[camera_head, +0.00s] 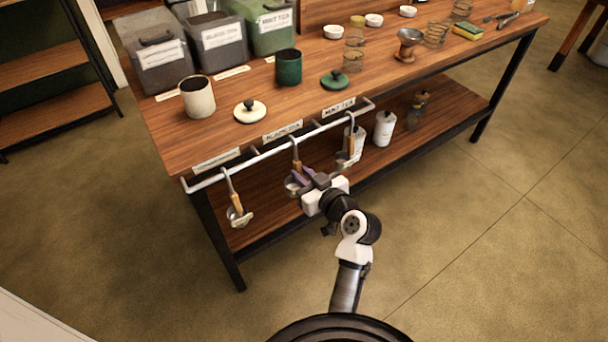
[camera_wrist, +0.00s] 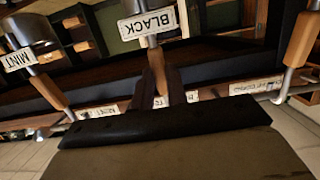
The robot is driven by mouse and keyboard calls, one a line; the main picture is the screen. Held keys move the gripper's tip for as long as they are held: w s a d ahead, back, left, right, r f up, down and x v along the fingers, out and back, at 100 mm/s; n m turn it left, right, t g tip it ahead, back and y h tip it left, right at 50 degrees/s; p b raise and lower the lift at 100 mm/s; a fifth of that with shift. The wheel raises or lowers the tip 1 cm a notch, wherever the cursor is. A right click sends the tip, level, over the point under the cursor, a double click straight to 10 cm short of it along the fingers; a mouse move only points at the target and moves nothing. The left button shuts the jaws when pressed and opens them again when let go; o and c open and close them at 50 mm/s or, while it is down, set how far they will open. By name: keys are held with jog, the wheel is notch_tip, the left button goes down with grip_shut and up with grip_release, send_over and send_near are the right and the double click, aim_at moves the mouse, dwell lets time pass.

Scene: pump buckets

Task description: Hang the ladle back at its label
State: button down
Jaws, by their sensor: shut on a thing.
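My gripper (camera_head: 302,181) is shut on the middle ladle (camera_head: 296,160), at its wooden handle. The wrist view shows the same ladle (camera_wrist: 158,68) between my two dark fingers, with a tag reading BLACK. Its hook top meets the white rail (camera_head: 250,158) under the BLACK TEA label (camera_head: 282,131). I cannot tell whether the hook bears on the rail. Another ladle (camera_head: 235,200) hangs at the left under a label (camera_head: 216,159) too small to read. A third ladle (camera_head: 351,146), tagged MINT in the wrist view (camera_wrist: 48,85), hangs at the right near the MINT TEA label (camera_head: 338,107).
The wooden table (camera_head: 320,88) carries a white cup (camera_head: 198,97), a green cup (camera_head: 288,67), lids and several tea bins. The floor in front is clear.

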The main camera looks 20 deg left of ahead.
jog(key=c, duration=1.3)
grip_release()
jog(key=shift+d, duration=0.1)
jog(key=b+v, duration=0.2)
jog(key=v, duration=1.1)
jog(key=shift+s+d, duration=0.2)
jog(key=shift+d, duration=0.05)
